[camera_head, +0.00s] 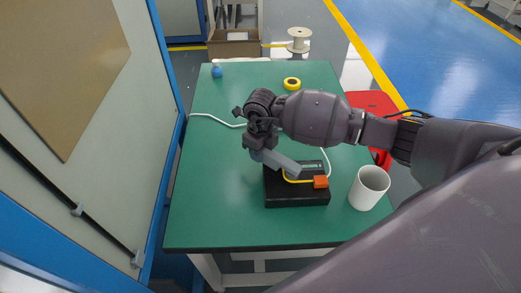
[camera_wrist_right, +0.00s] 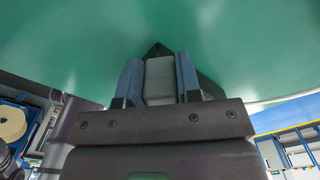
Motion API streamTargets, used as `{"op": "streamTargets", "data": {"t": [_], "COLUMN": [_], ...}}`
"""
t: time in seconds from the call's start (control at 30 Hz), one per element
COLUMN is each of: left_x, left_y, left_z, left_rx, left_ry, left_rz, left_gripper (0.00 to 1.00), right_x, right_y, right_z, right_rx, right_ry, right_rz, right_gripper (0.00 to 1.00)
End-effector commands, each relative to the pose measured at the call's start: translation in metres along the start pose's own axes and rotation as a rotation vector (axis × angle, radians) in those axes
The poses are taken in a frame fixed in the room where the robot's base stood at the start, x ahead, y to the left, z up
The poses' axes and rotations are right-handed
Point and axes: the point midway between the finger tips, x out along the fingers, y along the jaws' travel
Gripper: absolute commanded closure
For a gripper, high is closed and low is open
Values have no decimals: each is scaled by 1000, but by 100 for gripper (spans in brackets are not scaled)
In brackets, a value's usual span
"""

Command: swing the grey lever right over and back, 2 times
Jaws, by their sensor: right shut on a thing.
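The grey lever (camera_head: 284,164) is a flat bar on a black box (camera_head: 296,200) on the green table. It leans to the left in the head view, and its upper end is at my right gripper (camera_head: 257,151). My right gripper is shut on that end. In the right wrist view the grey lever (camera_wrist_right: 160,78) sits between the two blue-grey fingers of the right gripper (camera_wrist_right: 159,84). The gripper hides the lever's tip in the head view. My left gripper is in neither view.
A white cable (camera_head: 212,118), a yellow tape ring (camera_head: 292,83) and a blue ball (camera_head: 217,72) lie farther back. The left front of the table (camera_head: 215,215) is clear.

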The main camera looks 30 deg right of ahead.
Motion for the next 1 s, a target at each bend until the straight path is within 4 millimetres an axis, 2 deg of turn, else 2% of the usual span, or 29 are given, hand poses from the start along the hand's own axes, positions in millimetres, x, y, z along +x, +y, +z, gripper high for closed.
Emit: {"op": "streamTargets", "data": {"t": [0.27,0.47,0.7,1.0], "left_x": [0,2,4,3], "left_y": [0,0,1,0], "left_z": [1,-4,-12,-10], "left_rx": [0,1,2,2], "left_ry": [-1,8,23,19], "left_rz": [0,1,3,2], "left_gripper": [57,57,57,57], "right_x": [0,-1,-1,-2], "right_y": [2,10,30,58], "right_z": [0,0,-4,-16], "right_rx": [-15,-90,-273,-558], "right_ry": [0,-1,-1,-1], "right_rz": [0,-2,-2,-2], "right_gripper": [100,100,100,100]}}
